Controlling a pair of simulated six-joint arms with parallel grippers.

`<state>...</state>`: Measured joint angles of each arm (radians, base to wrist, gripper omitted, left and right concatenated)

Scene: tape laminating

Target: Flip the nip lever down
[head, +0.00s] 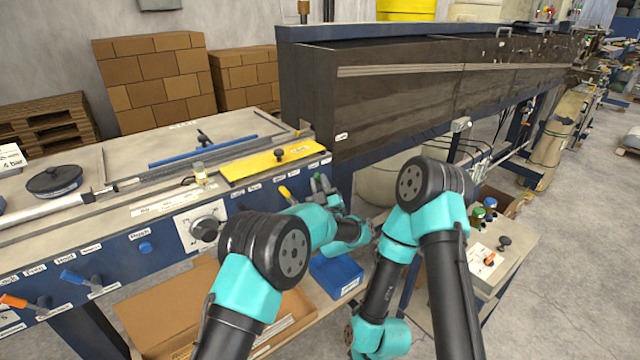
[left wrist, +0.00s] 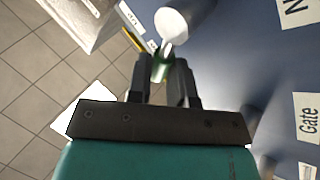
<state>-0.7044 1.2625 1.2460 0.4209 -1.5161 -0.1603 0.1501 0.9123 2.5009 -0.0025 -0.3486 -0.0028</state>
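A lever with a green handle (left wrist: 161,69) shows in the left wrist view, in front of a pale round base. A label beginning with "N" is beside it at the upper right. My left gripper (left wrist: 162,66) has one dark finger on each side of the green handle. The fingers are close to it, but I cannot tell whether they press on it. In the head view my left gripper (head: 323,185) is at the right end of the blue front panel and largely hides this lever. My right arm is bent downward on the right, with its gripper not visible.
A yellow-handled lever (head: 287,194) is just left of my left gripper. A "Gate" label (left wrist: 308,118) is on the panel. Below are a blue bin (head: 336,272) and a cardboard box (head: 165,310). A small table (head: 512,252) with knobs stands at the right.

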